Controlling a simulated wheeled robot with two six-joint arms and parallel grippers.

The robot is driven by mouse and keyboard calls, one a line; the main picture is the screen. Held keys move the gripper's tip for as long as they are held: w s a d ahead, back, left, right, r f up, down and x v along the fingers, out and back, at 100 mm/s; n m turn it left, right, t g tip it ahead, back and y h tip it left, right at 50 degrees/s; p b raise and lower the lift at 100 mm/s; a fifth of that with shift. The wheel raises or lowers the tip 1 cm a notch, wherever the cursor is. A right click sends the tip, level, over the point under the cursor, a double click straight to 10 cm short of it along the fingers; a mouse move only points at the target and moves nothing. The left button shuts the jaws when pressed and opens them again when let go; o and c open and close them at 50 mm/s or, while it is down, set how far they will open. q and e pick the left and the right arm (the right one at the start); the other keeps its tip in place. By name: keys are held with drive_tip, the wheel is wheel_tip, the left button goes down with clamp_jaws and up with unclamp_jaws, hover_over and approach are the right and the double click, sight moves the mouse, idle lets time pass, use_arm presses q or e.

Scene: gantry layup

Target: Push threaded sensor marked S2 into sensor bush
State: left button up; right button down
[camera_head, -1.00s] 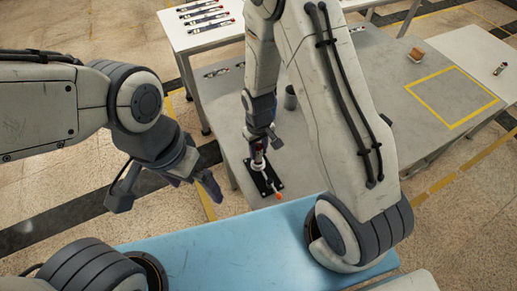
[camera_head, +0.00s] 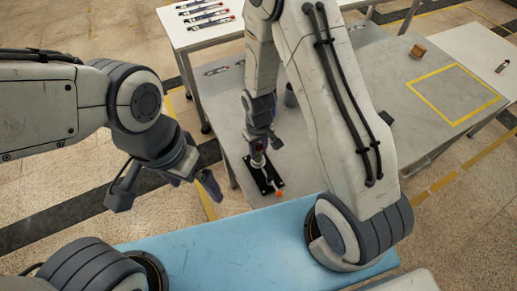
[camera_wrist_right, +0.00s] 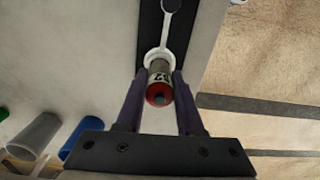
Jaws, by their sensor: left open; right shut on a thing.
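The threaded sensor (camera_wrist_right: 159,83) is a metal cylinder with a red end and a dark marking that looks like S2 upside down. My right gripper (camera_wrist_right: 160,88) is shut on it; the gripper also shows in the head view (camera_head: 264,144). The sensor's far end is at the white ring of the sensor bush (camera_wrist_right: 157,56), in line with it; how deep it sits is hidden. The bush stands on a black plate (camera_head: 267,184) on the grey table. My left gripper (camera_head: 165,188) is open and empty, left of the plate.
An orange tip (camera_head: 278,194) shows by the plate's front edge. A grey cup (camera_wrist_right: 34,135) and blue and green items lie left in the wrist view. A white table (camera_head: 200,39) holds several sensors. A brown block (camera_head: 418,51) sits near a clear yellow-outlined area.

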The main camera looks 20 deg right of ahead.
drive_tip(key=shift+f+b, duration=0.45)
drive_tip(key=shift+f, duration=0.25)
drive_tip(key=shift+c, duration=2.3)
unclamp_jaws()
drive_tip(key=shift+r, duration=0.1)
wheel_tip(320, 180, up, 10)
drive_tip(key=shift+r+b, duration=0.2)
drive_tip(key=shift+b, duration=0.15)
drive_tip(key=s+a+r+n, duration=0.2)
drive_tip(key=s+r, duration=0.4)
drive_tip(key=s, duration=0.3)
drive_tip(key=s+a+r+n+y, duration=0.1)
drive_tip(key=s+a+r+n, duration=0.1)
drive_tip(key=s+a+r, duration=0.3)
drive_tip(key=s+r, duration=0.2)
drive_tip(key=s, duration=0.2)
drive_tip(key=shift+s+a, duration=0.25)
drive_tip(key=shift+a, duration=0.05)
